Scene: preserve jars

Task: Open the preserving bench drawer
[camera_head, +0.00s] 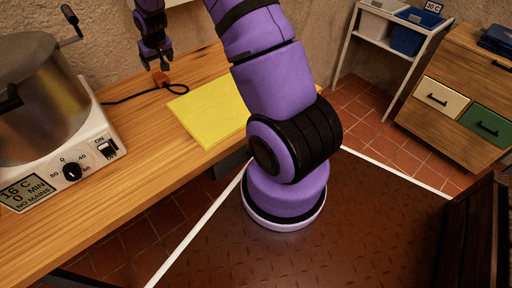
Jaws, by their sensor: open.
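The wooden bench (150,165) runs along the left, with a large pot on a white heater on it. Under its front edge, beside my arm, a dark grey box-like part (231,164) shows; I cannot tell whether it is the bench drawer, and no handle shows there. My gripper (156,66) is at the upper left, pointing down above the back of the bench, near a small orange piece (160,79) with a black cable. It is open and seems to hold nothing. It is apart from the dark grey part. My purple arm hides some of the bench's right end.
The pot (42,95) and heater (75,150) fill the bench's left. A yellow mat (210,110) lies near its right end. At the right stand a chest with cream (440,98) and green (487,127) drawers, both shut, and a white shelf with bins (407,38).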

